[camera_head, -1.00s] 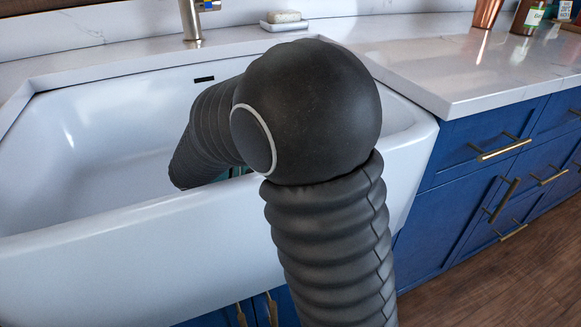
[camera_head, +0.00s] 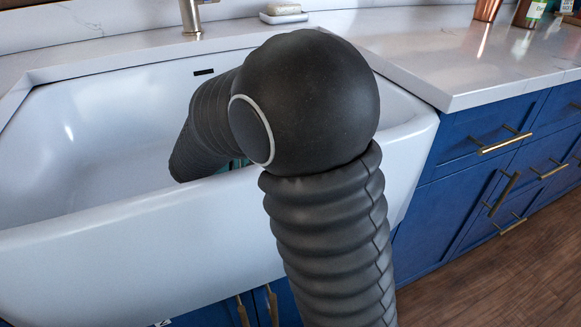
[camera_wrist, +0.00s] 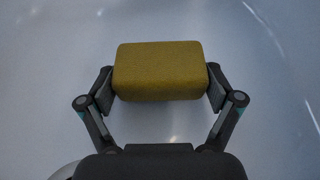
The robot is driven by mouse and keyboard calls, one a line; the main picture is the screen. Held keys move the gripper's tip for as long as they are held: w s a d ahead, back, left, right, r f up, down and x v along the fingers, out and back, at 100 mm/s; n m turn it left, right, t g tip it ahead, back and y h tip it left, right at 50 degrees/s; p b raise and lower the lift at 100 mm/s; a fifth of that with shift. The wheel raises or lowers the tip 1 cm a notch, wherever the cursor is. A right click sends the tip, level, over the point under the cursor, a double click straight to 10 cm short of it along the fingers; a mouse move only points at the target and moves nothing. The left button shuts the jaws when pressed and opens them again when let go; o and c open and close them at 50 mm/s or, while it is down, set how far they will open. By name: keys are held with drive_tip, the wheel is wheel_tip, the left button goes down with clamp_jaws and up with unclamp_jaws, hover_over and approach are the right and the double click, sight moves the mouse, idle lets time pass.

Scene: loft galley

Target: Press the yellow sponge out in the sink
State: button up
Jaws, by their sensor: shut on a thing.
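In the wrist view the yellow sponge (camera_wrist: 159,70) sits between the two fingers of my gripper (camera_wrist: 160,88), which touch its left and right ends. The sponge keeps a full block shape. Behind it is the smooth pale surface of the sink; I cannot tell if the sponge touches it. In the head view the white sink (camera_head: 90,130) has my arm reaching over its front wall into the basin. My gripper and the sponge are hidden there behind my arm and the sink front.
A tap (camera_head: 191,18) stands behind the sink. A soap dish with a pale bar (camera_head: 284,12) sits on the back ledge. The white counter (camera_head: 450,60) at right holds a copper cup (camera_head: 488,9) and bottles at its back. Blue cabinets with brass handles lie below.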

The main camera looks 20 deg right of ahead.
drive_tip(key=shift+f, duration=0.8)
idle(1.9)
drive_tip(key=shift+r, duration=0.1)
drive_tip(key=shift+r, duration=5.1)
